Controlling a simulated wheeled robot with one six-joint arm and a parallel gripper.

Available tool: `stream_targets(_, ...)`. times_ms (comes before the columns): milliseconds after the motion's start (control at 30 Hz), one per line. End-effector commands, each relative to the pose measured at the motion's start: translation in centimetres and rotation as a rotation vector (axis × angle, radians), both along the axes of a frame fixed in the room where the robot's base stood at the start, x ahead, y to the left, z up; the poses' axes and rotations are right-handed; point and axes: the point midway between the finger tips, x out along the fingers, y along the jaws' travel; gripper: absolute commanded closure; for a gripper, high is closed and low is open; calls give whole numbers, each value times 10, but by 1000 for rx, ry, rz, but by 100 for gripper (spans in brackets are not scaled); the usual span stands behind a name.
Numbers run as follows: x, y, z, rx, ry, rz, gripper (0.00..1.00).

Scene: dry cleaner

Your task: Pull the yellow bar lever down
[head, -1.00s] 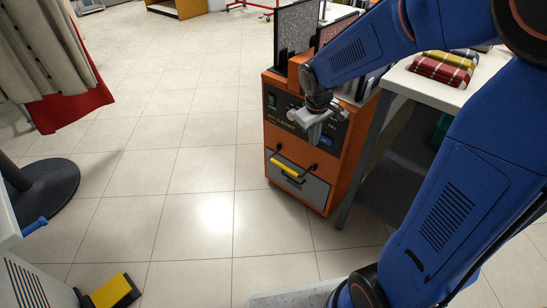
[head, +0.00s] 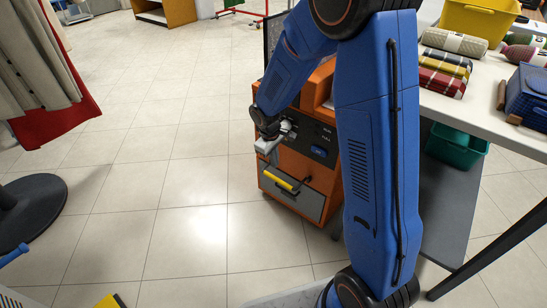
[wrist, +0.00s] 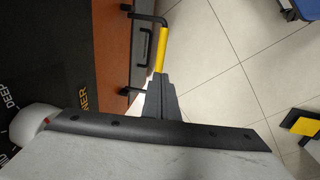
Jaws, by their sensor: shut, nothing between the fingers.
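The yellow bar lever (head: 279,178) sits on black arms at the front of the orange machine (head: 322,165), in front of its grey drawer-like panel (head: 300,199). In the wrist view the yellow bar (wrist: 162,50) runs up from just beyond my fingertips, with its black arms to the left. My gripper (head: 274,160) is in front of the machine's upper face, just above the bar. Its dark fingers (wrist: 160,82) are together and empty, pointing at the bar's near end. I cannot tell whether they touch it.
A white table (head: 485,120) with folded cloths (head: 444,68) stands right of the machine, with a green bin (head: 456,146) below. A round dark stand base (head: 30,205) is at the left. The tiled floor (head: 180,190) before the machine is clear.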

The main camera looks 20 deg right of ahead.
Motion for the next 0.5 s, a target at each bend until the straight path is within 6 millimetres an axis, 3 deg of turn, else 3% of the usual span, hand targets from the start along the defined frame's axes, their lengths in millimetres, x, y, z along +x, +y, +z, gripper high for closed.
stream_targets(300,4,-7,-53,0,2,0,100)
stream_targets(500,7,-10,-78,0,1,-1,100)
